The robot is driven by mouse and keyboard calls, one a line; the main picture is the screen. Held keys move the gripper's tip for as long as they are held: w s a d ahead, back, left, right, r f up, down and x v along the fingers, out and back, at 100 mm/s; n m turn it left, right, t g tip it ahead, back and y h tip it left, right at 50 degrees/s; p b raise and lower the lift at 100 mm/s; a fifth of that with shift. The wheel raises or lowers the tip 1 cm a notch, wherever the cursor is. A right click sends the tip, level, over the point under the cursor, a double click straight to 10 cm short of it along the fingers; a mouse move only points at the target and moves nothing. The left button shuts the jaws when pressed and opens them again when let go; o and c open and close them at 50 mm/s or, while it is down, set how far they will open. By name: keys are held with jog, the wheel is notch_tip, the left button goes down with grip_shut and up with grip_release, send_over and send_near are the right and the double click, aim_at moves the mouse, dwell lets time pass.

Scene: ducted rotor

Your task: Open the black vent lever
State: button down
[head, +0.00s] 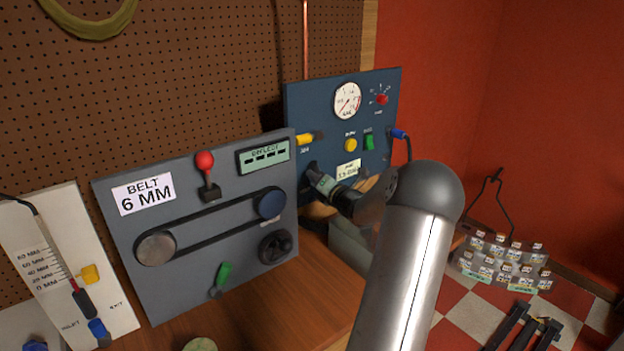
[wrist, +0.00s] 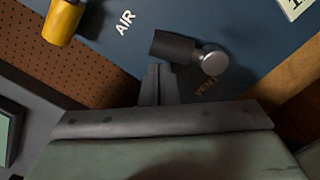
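The black vent lever (wrist: 172,46) shows in the wrist view, with a round silver pivot at its right end. Its handle points left, roughly along the blue panel (wrist: 245,30). In the head view my gripper (head: 314,176) is at the blue panel's lower left, where the lever is hard to tell from the dark fingers.
A yellow air lever (wrist: 62,20) sits left of the vent lever, beside the "AIR" label. The grey belt panel (head: 130,255) stands left of my gripper in the head view. The blue panel also carries a gauge (head: 347,100), a yellow button (head: 351,145) and a green switch (head: 369,142).

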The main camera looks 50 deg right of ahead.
jog(key=shift+s+d+r, duration=0.1)
jog(key=shift+d+r, duration=0.55)
jog(key=shift+s+d+r, duration=0.1)
jog(key=shift+d+r, duration=0.05)
jog(key=shift+d, duration=0.1)
dwell(0.3)
jog(key=s+a+p, duration=0.1)
jog(key=s+a, duration=0.1)
jog(key=s, duration=0.7)
jog(key=shift+s, duration=0.35)
